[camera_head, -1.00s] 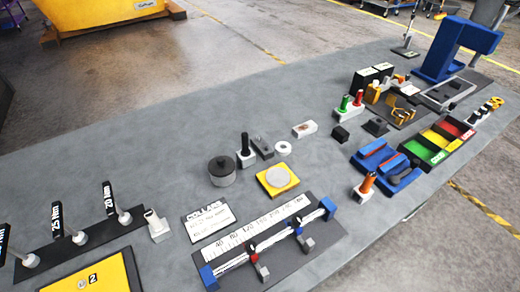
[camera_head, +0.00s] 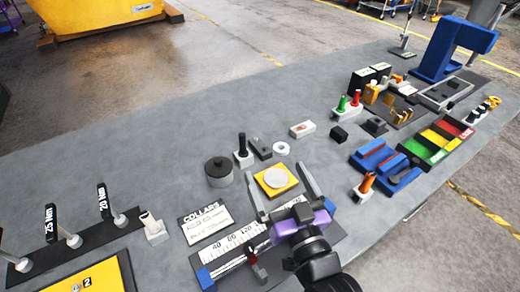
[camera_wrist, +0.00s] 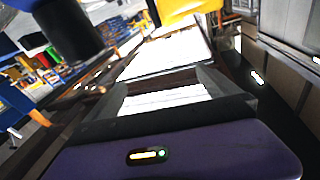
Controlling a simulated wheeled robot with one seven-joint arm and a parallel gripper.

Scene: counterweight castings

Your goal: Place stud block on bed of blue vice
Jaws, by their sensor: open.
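My gripper (camera_head: 277,170) is open and empty, its two fingers spread above the yellow plate with a pale disc (camera_head: 286,193). A pale block with an upright black stud (camera_head: 242,154) stands just beyond and left of the fingertips, apart from them.
A dark round weight (camera_head: 219,172) sits left of the black-stud block. A dark bar (camera_head: 261,148), white ring (camera_head: 282,148) and white block (camera_head: 302,129) are near it. Coloured bins (camera_head: 438,141) stand beyond the vice.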

